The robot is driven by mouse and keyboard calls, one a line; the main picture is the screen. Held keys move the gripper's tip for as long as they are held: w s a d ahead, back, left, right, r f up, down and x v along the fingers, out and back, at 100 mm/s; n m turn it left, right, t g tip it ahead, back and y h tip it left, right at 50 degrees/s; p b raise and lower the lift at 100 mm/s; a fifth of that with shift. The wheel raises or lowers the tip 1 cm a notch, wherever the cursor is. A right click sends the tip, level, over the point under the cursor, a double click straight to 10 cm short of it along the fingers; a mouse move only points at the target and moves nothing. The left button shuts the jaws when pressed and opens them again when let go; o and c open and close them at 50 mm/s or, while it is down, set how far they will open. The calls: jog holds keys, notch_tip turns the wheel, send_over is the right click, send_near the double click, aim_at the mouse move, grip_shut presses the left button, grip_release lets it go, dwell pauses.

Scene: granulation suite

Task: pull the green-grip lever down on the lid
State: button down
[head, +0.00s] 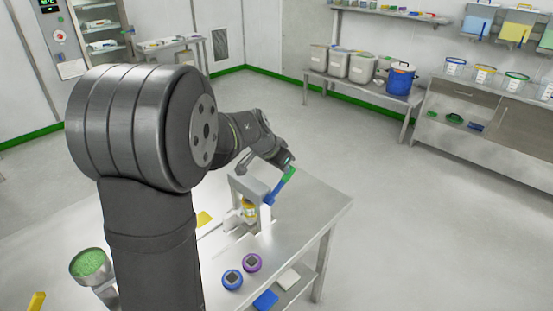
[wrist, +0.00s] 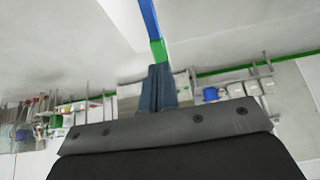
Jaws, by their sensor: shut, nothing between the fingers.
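The lever has a blue arm (head: 271,195) and a green grip (head: 288,175). It slants up to the right from the side of a grey metal stand (head: 252,184) on the steel table. My gripper (head: 286,162) is at the upper end of the green grip in the head view. In the wrist view my gripper (wrist: 159,68) is shut and empty, with the green grip (wrist: 158,50) just beyond the fingertips and the blue arm (wrist: 149,19) past it. I cannot tell whether the fingertips touch the grip. No separate lid is clear to see.
A yellow-labelled container (head: 249,210) stands under the stand's head. A cup of green granules (head: 90,264) is at left. The table's right side is bare.

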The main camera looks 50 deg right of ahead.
jog(key=shift+d+f, duration=0.3)
jog(key=shift+f, duration=0.2)
jog(key=shift+d, duration=0.1)
